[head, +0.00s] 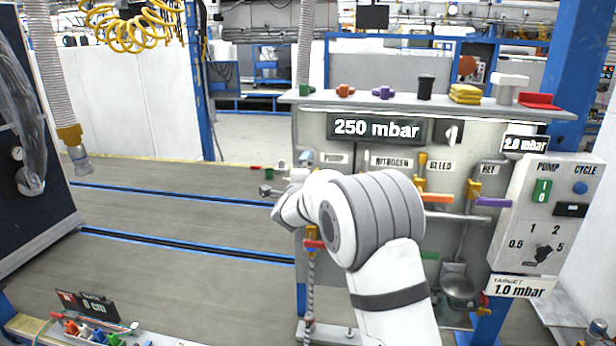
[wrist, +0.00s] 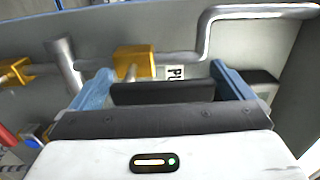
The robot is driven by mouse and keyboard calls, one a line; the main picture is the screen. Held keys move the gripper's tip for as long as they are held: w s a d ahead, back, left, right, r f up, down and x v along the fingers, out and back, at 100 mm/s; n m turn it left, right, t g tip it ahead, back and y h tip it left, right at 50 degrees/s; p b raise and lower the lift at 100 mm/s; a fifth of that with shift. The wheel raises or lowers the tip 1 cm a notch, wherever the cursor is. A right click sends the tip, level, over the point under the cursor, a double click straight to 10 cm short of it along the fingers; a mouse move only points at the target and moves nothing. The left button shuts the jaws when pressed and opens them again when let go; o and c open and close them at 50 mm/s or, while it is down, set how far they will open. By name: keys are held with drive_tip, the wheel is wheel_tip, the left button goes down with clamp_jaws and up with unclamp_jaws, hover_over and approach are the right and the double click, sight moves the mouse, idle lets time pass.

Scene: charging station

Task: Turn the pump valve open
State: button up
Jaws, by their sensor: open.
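In the wrist view, a yellow valve body (wrist: 133,61) on a silver stem sits just beyond my gripper (wrist: 160,70), beside a white label (wrist: 175,72) that starts with "PU". The blue fingers are apart on either side of this view of the valve. A dark bar (wrist: 160,92) lies between them; I cannot tell if it is the valve handle or part of my gripper. In the head view, the PUMP label (head: 335,159) shows on the panel. My arm hides most of the area below it, so the pump handle's position cannot be made out.
Other valves with orange (head: 435,198), purple (head: 493,202) and red (head: 315,243) handles are close by. A bent pipe (wrist: 205,35) runs beyond the fingers. A display (head: 376,129) reads 250 mbar; a control box (head: 548,215) stands at right. The floor at left (head: 180,270) is open.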

drive_tip(key=s+a+b, duration=0.1)
drive_tip(key=s, duration=0.5)
drive_tip(key=shift+s+b, duration=0.35)
drive_tip(key=shift+b, duration=0.05)
drive_tip(key=s+d+m+g+h, duration=0.5)
drive_tip(key=s+d+m+g, duration=0.5)
drive_tip(key=s+d+m, duration=1.4)
drive_tip(key=s+a+f+m+g+y, duration=0.1)
drive_tip(key=s+a+f+m+y, duration=0.1)
drive_tip(key=s+m, duration=0.4)
drive_tip(key=s+a+f+m+g+y, duration=0.1)
drive_tip(key=s+a+f+m+y, duration=0.2)
drive_tip(key=s+m, duration=0.4)
drive_tip(key=s+a+f+m+g+y, duration=0.2)
drive_tip(key=s+m, duration=0.5)
drive_tip(key=m, duration=0.8)
drive_tip(key=shift+s+a+f+y, duration=0.2)
drive_tip(key=shift+a+f+y, duration=0.5)
drive_tip(key=shift+f, duration=0.25)
